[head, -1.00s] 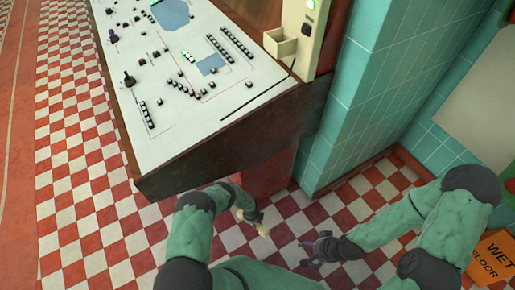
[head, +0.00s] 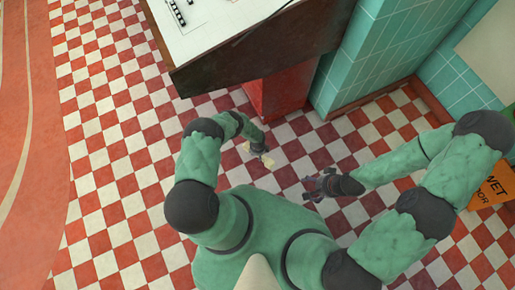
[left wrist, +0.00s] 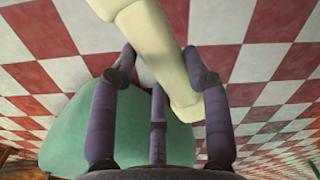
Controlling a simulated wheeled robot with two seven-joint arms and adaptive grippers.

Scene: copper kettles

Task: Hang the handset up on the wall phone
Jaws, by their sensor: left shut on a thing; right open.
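The cream handset (head: 266,160) is held in my left gripper (head: 258,149) above the checkered floor, in front of the console. In the left wrist view, the handset (left wrist: 152,45) runs slanted between the purple fingers of my left gripper (left wrist: 160,60), which are shut on it. Its upper end is cut off by the frame. My right gripper (head: 312,187) is open and empty, right of and lower in the picture than the left one. The wall phone is not in view now.
The control console (head: 225,22) with its dark front edge (head: 250,62) is at the top, on a red base (head: 280,92). A teal tiled pillar (head: 350,65) stands to its right. An orange wet-floor sign (head: 492,190) is at the right edge. Open floor (head: 110,180) lies left.

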